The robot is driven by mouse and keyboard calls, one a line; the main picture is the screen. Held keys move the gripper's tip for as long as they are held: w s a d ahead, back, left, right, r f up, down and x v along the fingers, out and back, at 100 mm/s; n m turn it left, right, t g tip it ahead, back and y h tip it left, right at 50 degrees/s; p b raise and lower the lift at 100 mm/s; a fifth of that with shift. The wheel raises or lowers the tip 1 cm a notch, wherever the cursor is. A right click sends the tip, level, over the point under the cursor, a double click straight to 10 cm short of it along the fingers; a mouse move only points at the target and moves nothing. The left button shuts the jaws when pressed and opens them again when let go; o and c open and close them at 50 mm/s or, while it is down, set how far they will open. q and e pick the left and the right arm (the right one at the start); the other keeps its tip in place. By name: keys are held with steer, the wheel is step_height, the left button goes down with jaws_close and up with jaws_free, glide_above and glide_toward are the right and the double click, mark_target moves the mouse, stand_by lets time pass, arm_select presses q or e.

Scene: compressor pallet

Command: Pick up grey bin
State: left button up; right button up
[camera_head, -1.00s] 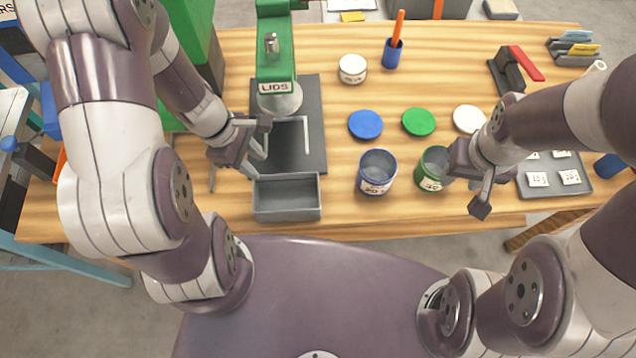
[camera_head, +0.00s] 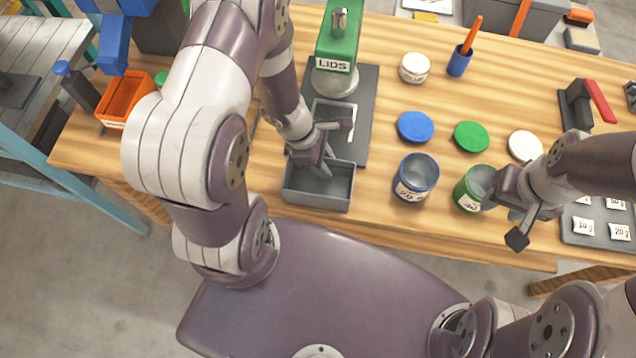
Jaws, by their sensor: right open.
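The grey bin (camera_head: 318,204) is an open, empty-looking rectangular tray near the front edge of the wooden table, in front of the dark press base. My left gripper (camera_head: 326,162) is at the bin's back side, with a finger over or inside the back wall. The gripper body hides part of that wall, and I cannot tell whether the fingers touch it or how far apart they are. The bin rests level on the table. My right gripper (camera_head: 516,226) is open and empty, beside the green can at the front right.
A green press labelled LIDS (camera_head: 338,45) stands behind the bin. A blue can (camera_head: 417,180) and a green can (camera_head: 468,195) stand to its right, with blue (camera_head: 415,127), green (camera_head: 471,137) and white (camera_head: 525,146) lids behind. An orange bin (camera_head: 124,100) is at the left.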

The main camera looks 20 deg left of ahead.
arm_select(q)
steer(key=shift+d+f, duration=0.1)
steer(key=shift+d, duration=0.05)
steer(key=shift+f+b, duration=0.25)
steer(key=shift+b, duration=0.05)
stand_by(0.3)
jaws_close()
